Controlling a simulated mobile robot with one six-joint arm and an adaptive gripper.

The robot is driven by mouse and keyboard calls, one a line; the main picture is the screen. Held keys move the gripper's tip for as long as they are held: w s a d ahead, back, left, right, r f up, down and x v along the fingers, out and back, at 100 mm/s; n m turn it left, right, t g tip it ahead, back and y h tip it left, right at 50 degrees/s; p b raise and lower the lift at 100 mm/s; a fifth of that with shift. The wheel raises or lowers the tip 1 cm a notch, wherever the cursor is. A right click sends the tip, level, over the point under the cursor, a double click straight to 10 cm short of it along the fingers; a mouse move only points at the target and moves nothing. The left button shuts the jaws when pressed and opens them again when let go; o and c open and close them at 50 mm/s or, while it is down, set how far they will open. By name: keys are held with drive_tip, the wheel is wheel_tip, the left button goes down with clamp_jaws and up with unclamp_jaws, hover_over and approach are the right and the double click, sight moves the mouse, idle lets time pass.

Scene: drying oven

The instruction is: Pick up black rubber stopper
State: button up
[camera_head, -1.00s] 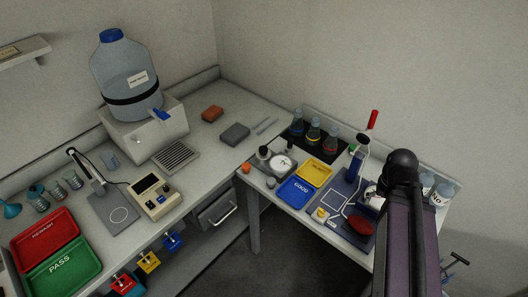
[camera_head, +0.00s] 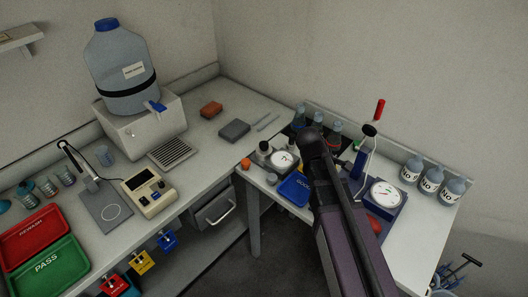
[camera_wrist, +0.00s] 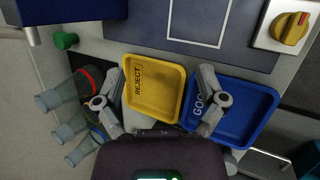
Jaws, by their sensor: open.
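My gripper (camera_wrist: 158,100) is open and empty in the wrist view, its fingers spread over the yellow REJECT tray (camera_wrist: 153,90), with the right finger near the blue GOOD tray (camera_wrist: 235,112). In the head view my own arm covers the gripper. I cannot make out a black rubber stopper with certainty. A small dark-topped object (camera_head: 264,147) stands beside the round dial on the right bench, too small to identify. A green stopper-like piece (camera_wrist: 66,40) lies at the upper left of the wrist view.
A knob box (camera_wrist: 285,26) is at upper right.

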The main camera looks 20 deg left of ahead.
drive_tip(key=a+n+t+b, duration=0.1)
drive_tip(key=a+n, duration=0.2)
drive_tip(key=a, duration=0.2)
drive_tip(key=a+n+t+b, duration=0.1)
drive_tip(key=a+n+t, duration=0.1)
drive_tip(key=a, duration=0.4)
drive_tip(key=w+a+n+t+h+b, duration=0.1)
drive_tip(key=a+n+b, duration=0.1)
drive_tip(key=a+n, duration=0.2)
drive_tip(key=shift+a+f+t, duration=0.25)
drive_tip(key=shift+a+t, duration=0.05)
drive_tip(key=shift+a, duration=0.55)
drive_tip(key=s+a+n+t+b, duration=0.1)
drive_tip(key=a+n, duration=0.3)
drive_tip(key=a, duration=0.4)
drive_tip(key=s+a+r+n+t+b, duration=0.1)
drive_tip(key=s+a+n+t+b, duration=0.1)
drive_tip(key=a, duration=0.5)
drive_tip(key=shift+s+a+r+n+t, duration=0.35)
drive_tip(key=shift+s+n+t, duration=0.35)
drive_tip(key=shift+n, duration=0.5)
drive_tip(key=shift+w+f, duration=0.1)
drive_tip(key=shift+f, duration=0.05)
drive_tip(key=b, duration=0.3)
approach(263, 144)
drive_tip(key=x, duration=0.4)
drive_tip(key=shift+w+a+f, duration=0.15)
drive_tip(key=shift+w+f, duration=0.1)
drive_tip(key=shift+f, duration=0.2)
drive_tip(key=shift+w, duration=0.15)
